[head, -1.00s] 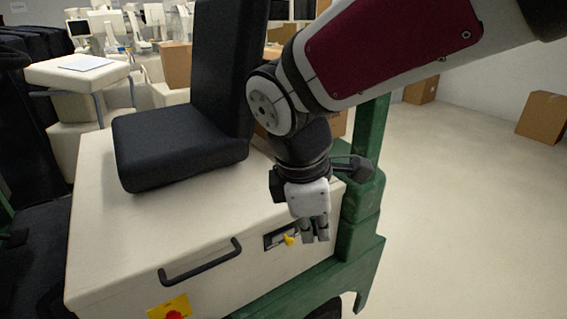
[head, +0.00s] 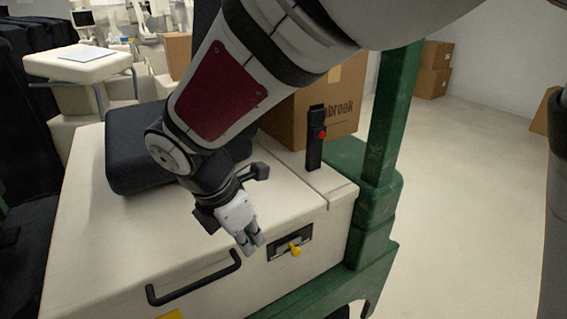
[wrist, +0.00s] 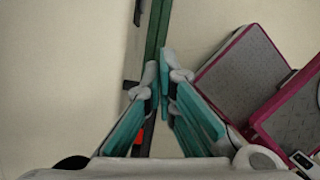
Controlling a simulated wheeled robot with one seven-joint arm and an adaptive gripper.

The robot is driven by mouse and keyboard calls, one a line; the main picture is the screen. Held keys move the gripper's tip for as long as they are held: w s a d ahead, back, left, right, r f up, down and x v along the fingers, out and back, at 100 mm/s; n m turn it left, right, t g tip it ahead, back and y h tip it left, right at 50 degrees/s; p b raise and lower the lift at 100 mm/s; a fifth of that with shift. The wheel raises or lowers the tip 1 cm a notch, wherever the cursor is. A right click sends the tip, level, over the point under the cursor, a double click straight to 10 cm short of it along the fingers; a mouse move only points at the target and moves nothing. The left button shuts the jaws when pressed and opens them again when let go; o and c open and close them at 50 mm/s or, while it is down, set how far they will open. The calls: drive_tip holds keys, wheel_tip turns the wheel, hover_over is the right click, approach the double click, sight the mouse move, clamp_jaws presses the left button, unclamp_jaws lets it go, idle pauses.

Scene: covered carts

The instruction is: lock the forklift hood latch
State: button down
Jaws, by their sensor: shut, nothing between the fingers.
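The forklift hood (head: 100,245) is a cream box with its lid down. The latch (head: 290,242) is a dark recessed plate with a yellow lever (head: 295,250) on the hood's front face, near the right end. My gripper (head: 253,248) is shut and empty, pointing down just left of the latch in the head view, with a small gap in the picture. In the wrist view its teal fingers (wrist: 162,62) meet at the tips. The latch lever cannot be made out there.
A black bar handle (head: 196,280) sticks out from the hood front, left of my gripper. A black seat (head: 130,150) rests on the hood. A green post (head: 392,120) stands at the right, with a cardboard box (head: 285,125) behind. Open floor lies to the right.

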sight(297, 249)
drive_tip(key=w+d+f+b, duration=0.1)
drive_tip(key=w+d+f, duration=0.3)
drive_tip(key=f, duration=0.5)
drive_tip(key=shift+w+d+f+b, duration=0.35)
drive_tip(key=shift+w+d+f, duration=0.05)
drive_tip(key=shift+d, duration=0.15)
drive_tip(key=shift+w+d+p, duration=0.2)
drive_tip(key=shift+w+d, duration=0.4)
drive_tip(key=shift+d, duration=0.3)
drive_tip(key=shift+w+d+p, duration=0.15)
drive_tip(key=shift+w+d, duration=0.4)
drive_tip(key=shift+d, duration=0.3)
drive_tip(key=shift+a, duration=0.1)
